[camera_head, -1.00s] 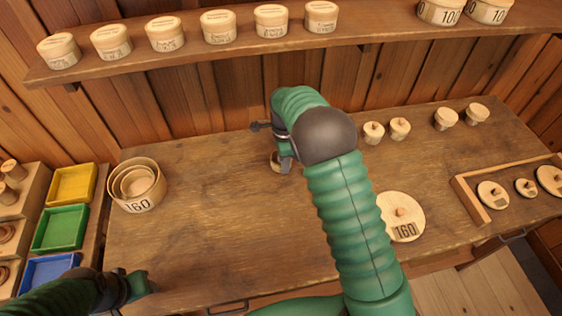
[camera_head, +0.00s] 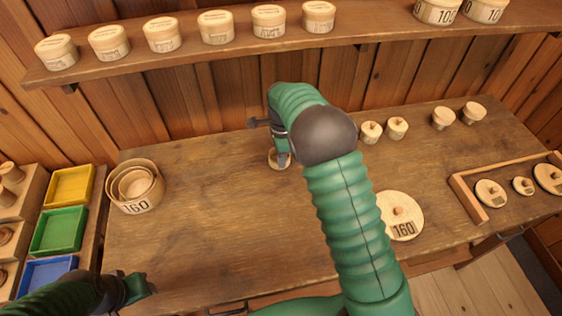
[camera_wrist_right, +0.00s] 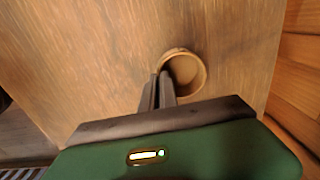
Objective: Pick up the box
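A small round open wooden box (camera_head: 272,161) stands on the bench, below the wall shelf. The right wrist view looks into its hollow (camera_wrist_right: 187,70). My right gripper (camera_head: 283,162) points down at it and covers part of it in the head view. In the right wrist view its two fingers (camera_wrist_right: 160,78) are close together with a narrow gap, the tips at the left side of the box's rim. I cannot tell whether they pinch the wall. My left gripper (camera_head: 146,286) is low at the left, away from the box; its fingers are unclear.
Nested round boxes marked 160 (camera_head: 136,207) stand at the left of the bench (camera_head: 215,235). A lid marked 160 (camera_head: 400,225) and several small knobbed pieces (camera_head: 443,118) lie to the right, near a wooden tray (camera_head: 468,200). Coloured bins (camera_head: 60,230) are far left.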

